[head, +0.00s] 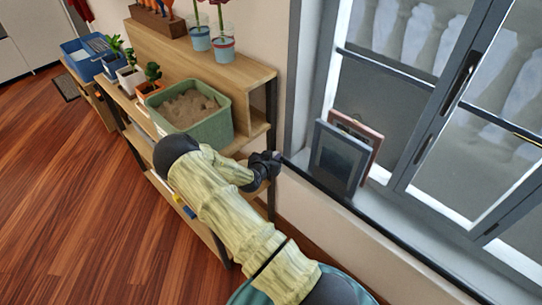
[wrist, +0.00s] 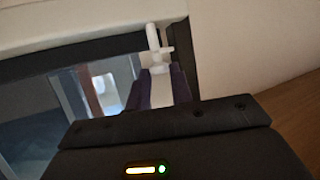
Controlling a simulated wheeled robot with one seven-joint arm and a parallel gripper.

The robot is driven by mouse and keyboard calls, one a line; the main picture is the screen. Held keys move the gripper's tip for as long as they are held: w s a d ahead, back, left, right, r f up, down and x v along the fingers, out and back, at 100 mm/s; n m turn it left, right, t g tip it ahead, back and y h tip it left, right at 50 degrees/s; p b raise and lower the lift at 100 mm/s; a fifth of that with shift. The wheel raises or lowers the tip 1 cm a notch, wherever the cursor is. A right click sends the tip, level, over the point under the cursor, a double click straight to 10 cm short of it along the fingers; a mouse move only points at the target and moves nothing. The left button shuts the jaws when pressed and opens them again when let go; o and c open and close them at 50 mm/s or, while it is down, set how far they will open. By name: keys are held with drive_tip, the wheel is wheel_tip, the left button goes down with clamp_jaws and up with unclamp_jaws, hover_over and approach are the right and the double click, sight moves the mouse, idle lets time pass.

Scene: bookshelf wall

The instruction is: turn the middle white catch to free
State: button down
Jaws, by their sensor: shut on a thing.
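A white catch (wrist: 154,38) with a short crossbar shows in the wrist view, upright against a dark frame edge and the pale wall. My gripper (wrist: 163,72) is at its lower part, with the dark fingers shut on it. A pale strip shows between the fingers below the catch. In the head view my gripper (head: 265,168) is beside the right end of the wooden shelf, and the catch is hidden there. Only one white catch shows, so I cannot tell its place in the row or how far it is turned.
Dark picture frames (head: 338,155) lean on the window sill to the right.

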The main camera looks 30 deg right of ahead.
drive_tip(key=shift+s+d+n+t+y+p, duration=0.1)
drive_tip(key=shift+d+n+t+y+p, duration=0.15)
drive_tip(key=shift+n+t+y, duration=0.35)
drive_tip(key=shift+s+d+n+t+y+p, duration=0.2)
drive_tip(key=shift+n+t+y+p, duration=0.1)
drive_tip(key=shift+n+t+y, duration=0.45)
drive_tip(key=shift+s+d+n+t+y+p, duration=0.2)
drive_tip(key=shift+n+t+y, duration=0.25)
drive_tip(key=shift+n+y, duration=0.5)
drive_tip(key=shift+w+a, duration=0.1)
drive_tip(key=shift+w, duration=0.05)
drive_tip(key=c, duration=1.3)
unclamp_jaws()
drive_tip(key=shift+r, duration=0.1)
